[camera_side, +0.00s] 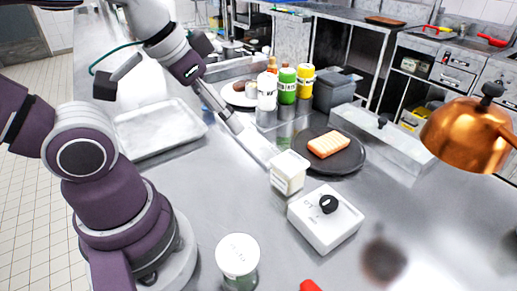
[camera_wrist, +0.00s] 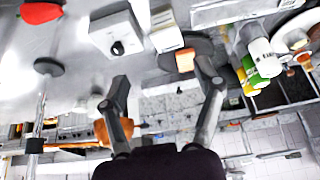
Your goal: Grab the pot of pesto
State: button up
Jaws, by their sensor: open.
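No label reading pesto is legible, so I cannot be sure which container is the pot of pesto. A round jar (camera_side: 238,257) with a white lid and dull greenish sides stands upright at the front of the steel counter. A square white tub (camera_side: 288,173) stands mid-counter beside the dark plate; it also shows in the wrist view (camera_wrist: 165,37). My gripper (camera_wrist: 163,86) is open and empty, its two dark fingers spread wide in the wrist view. In the side view my gripper is above the counter, behind and left of the tub, and well away from the round jar.
A white box with a black knob (camera_side: 325,224) stands right of the jar. A dark plate (camera_side: 352,160) carries an orange fillet (camera_side: 328,145). White, green (camera_side: 287,86) and yellow bottles stand behind. A copper lamp (camera_side: 465,135) hangs at right. A metal tray (camera_side: 160,130) lies left.

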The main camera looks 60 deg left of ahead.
jog(key=o, duration=0.4)
jog(key=shift+c, duration=0.2)
notch_tip(320, 180, up, 5)
jog(key=n+g, duration=0.6)
jog(key=n, duration=1.4)
send_over(238, 253)
jog(key=shift+n, duration=0.4)
notch_tip(238, 253, down, 26)
jog(key=shift+r, duration=0.1)
